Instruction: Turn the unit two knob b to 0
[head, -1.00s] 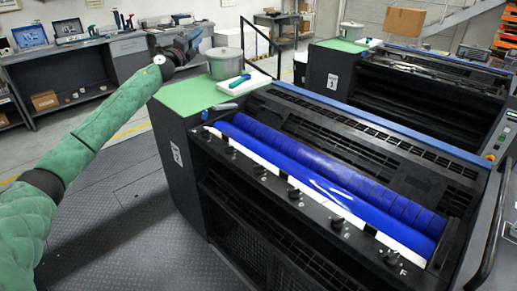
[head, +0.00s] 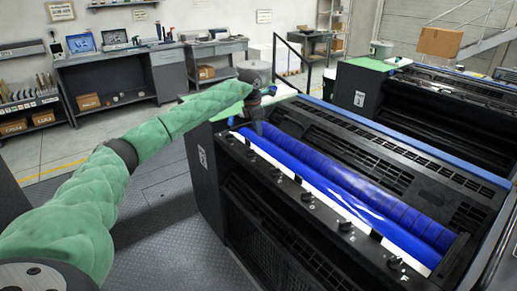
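The near ink unit (head: 205,190), which carries a white number label, has blue rollers (head: 350,190) and a row of black knobs along its front rail. Knob b (head: 250,155) appears to be the second from the left, after the end knob (head: 230,138). Its pointer setting is too small to read. My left gripper (head: 256,112) is above the left end of the rollers, behind and above knob b and apart from it. It is dark and small, so its fingers cannot be made out. My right gripper is out of view.
A second ink unit (head: 410,105) stands behind at the right. A workbench (head: 105,85) with laptops lines the back wall. Floor is clear at the front left.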

